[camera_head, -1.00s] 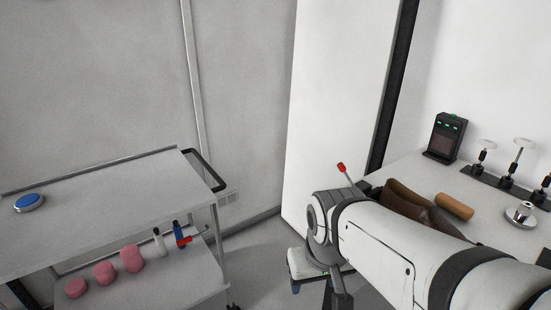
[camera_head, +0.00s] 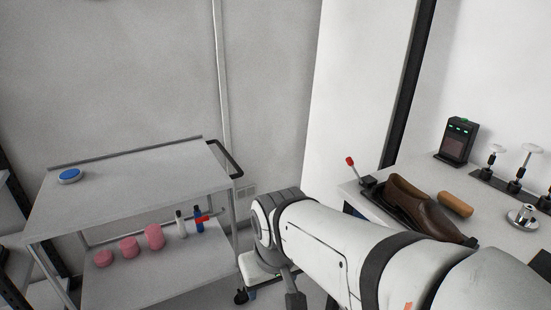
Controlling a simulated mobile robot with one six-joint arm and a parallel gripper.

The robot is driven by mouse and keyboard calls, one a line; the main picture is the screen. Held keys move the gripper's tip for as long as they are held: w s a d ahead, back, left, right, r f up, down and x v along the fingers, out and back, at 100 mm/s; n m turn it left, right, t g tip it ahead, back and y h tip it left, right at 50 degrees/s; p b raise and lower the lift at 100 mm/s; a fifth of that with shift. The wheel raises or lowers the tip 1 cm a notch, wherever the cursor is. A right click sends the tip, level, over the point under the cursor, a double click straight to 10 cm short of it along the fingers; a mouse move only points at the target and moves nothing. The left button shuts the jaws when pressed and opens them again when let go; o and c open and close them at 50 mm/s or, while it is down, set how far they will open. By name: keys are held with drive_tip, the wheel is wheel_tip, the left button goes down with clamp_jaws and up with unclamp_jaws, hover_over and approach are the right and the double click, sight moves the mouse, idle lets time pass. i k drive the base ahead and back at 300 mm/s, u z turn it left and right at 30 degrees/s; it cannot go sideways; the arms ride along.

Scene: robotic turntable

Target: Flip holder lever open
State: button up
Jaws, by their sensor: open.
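The holder lever (camera_head: 351,168) is a thin rod with a red knob. It stands up, tilted slightly left, from a dark base at the near left corner of the white bench. Beside it a brown shoe (camera_head: 428,208) lies on a dark holder (camera_head: 401,215), which my arm partly hides. My white arm crosses the lower right of the picture in front of the bench, with its joint to the left of the lever. My gripper is not in the picture, and nothing of mine visibly touches the lever.
A grey two-tier cart (camera_head: 130,183) stands at left, with a blue button (camera_head: 69,176) on top and several pink cylinders (camera_head: 154,237) below. The bench also holds a tan roll (camera_head: 455,204), a black device (camera_head: 457,141) and a metal knob (camera_head: 522,217). Floor shows between cart and bench.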

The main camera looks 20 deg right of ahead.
sight(350, 162)
drive_tip(key=u, duration=0.05)
drive_tip(key=k, duration=0.5)
drive_tip(key=z, duration=1.05)
drive_tip(key=i, duration=1)
drive_tip(key=u, duration=0.05)
drive_tip(key=k, duration=0.5)
drive_tip(key=u, duration=0.75)
drive_tip(key=i, duration=0.5)
drive_tip(key=u, duration=0.2)
